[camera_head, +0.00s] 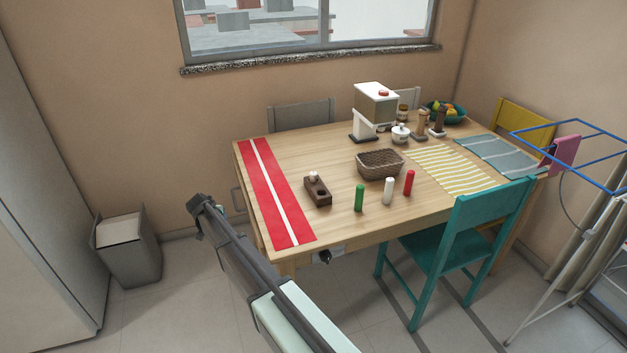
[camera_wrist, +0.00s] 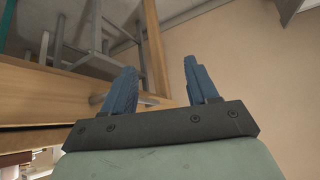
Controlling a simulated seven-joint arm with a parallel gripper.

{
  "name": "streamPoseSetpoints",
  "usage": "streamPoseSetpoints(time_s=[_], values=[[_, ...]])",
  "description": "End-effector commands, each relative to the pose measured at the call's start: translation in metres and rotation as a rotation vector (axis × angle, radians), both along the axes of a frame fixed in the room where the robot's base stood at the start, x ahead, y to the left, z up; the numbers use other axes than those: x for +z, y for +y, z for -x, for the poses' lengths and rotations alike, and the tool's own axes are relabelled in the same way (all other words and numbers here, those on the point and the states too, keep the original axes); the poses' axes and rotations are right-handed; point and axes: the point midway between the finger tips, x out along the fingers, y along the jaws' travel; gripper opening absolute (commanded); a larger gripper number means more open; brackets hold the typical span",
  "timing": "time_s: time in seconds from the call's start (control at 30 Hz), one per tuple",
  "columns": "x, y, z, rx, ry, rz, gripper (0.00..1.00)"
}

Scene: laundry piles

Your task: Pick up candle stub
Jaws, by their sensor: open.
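A dark brown wooden holder (camera_head: 317,190) lies on the table just right of the red runner. A short pale stub (camera_head: 314,176), which looks like the candle stub, sits at its far end; a dark hole shows at the near end. My gripper (camera_head: 198,206) is in front of the table's left side, apart from the holder. In the wrist view its two blue fingers (camera_wrist: 160,72) are spread with nothing between them.
The wooden table (camera_head: 330,160) bears a red runner (camera_head: 274,190), a wicker basket (camera_head: 380,164) and a drink dispenser (camera_head: 376,105). A teal chair (camera_head: 460,235) stands at its front right. A grey bin (camera_head: 129,255) is at the left. The wrist view shows the table's wooden frame (camera_wrist: 60,90) close by.

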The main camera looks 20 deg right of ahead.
Motion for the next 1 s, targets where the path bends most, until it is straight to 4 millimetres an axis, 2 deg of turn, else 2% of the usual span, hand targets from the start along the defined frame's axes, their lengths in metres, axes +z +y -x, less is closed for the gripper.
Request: streamPoseSetpoints(time_s=[0.03, 0.17, 0.27, 0.33, 0.47, 0.5, 0.7, 0.8, 0.9, 1.0], values=[[0.026, 0.0, -0.02, -0.046, -0.035, -0.034, 0.58], [0.083, -0.022, -0.053, -0.188, -0.082, -0.123, 0.58], [0.124, -0.066, -0.07, -0.326, -0.071, -0.185, 0.58], [0.143, -0.108, -0.072, -0.425, -0.029, -0.218, 0.58], [0.166, -0.178, -0.064, -0.567, 0.071, -0.264, 0.58], [0.173, -0.199, -0.06, -0.607, 0.104, -0.277, 0.58], [0.211, -0.295, -0.03, -0.776, 0.269, -0.355, 0.58], [0.231, -0.333, -0.014, -0.839, 0.344, -0.393, 0.58], [0.247, -0.361, 0.001, -0.883, 0.405, -0.425, 0.58], [0.258, -0.38, 0.013, -0.911, 0.448, -0.448, 0.58]])
